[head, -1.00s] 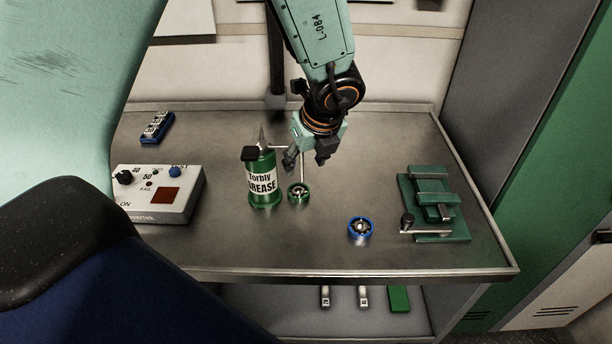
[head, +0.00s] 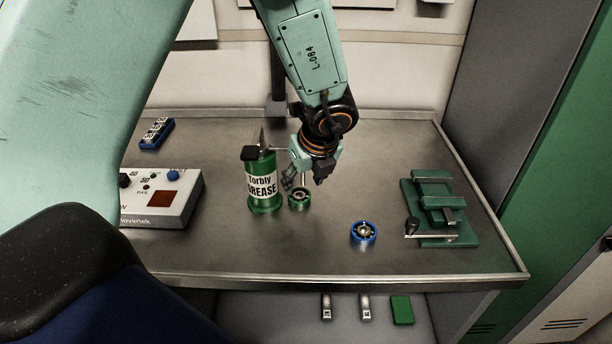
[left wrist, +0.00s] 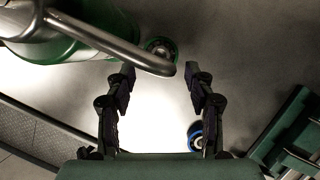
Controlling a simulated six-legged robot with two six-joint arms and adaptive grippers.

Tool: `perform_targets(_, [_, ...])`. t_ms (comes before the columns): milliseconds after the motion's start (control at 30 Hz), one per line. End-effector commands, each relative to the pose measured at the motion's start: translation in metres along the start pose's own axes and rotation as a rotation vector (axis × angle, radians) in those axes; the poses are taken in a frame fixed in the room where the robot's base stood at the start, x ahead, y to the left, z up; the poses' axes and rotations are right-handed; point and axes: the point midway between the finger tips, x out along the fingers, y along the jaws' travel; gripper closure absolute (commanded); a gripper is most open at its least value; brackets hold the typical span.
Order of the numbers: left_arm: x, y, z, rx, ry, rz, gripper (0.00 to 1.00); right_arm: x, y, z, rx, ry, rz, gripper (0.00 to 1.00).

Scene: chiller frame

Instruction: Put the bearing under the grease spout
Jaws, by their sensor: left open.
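A bearing with a green ring (head: 299,199) stands on the bench right beside the green grease can (head: 264,204). The can's thin spout (head: 278,149) reaches right and bends down over or close to this bearing. In the left wrist view the spout pipe (left wrist: 115,45) partly covers the green bearing (left wrist: 161,47). A second bearing, blue-ringed (head: 363,233), lies nearer the front edge; it also shows in the left wrist view (left wrist: 196,135). My left gripper (head: 304,181) is open and empty, close to the green bearing and spout, its fingertips (left wrist: 160,71) apart. My right gripper is out of view.
A green vise-like fixture (head: 436,215) stands at the right. A grey control box (head: 178,209) and a small blue block (head: 156,134) are at the left. Bare metal bench (head: 330,250) lies around the blue bearing. A lower shelf (head: 250,310) holds small parts.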

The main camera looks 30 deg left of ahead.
Motion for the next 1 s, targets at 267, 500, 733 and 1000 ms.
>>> perform_targets(267, [0.041, 0.0, -0.001, -0.001, 0.002, 0.0, 0.46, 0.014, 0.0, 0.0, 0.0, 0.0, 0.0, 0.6])
perform_targets(500, [0.051, 0.0, 0.0, 0.0, 0.0, -0.001, 0.46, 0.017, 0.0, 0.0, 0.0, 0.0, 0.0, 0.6])
perform_targets(733, [0.05, 0.0, 0.0, -0.001, 0.0, -0.001, 0.46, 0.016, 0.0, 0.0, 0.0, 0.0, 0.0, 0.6])
perform_targets(1000, [0.05, 0.0, 0.0, 0.0, 0.0, 0.0, 0.68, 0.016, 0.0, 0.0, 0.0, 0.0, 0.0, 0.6])
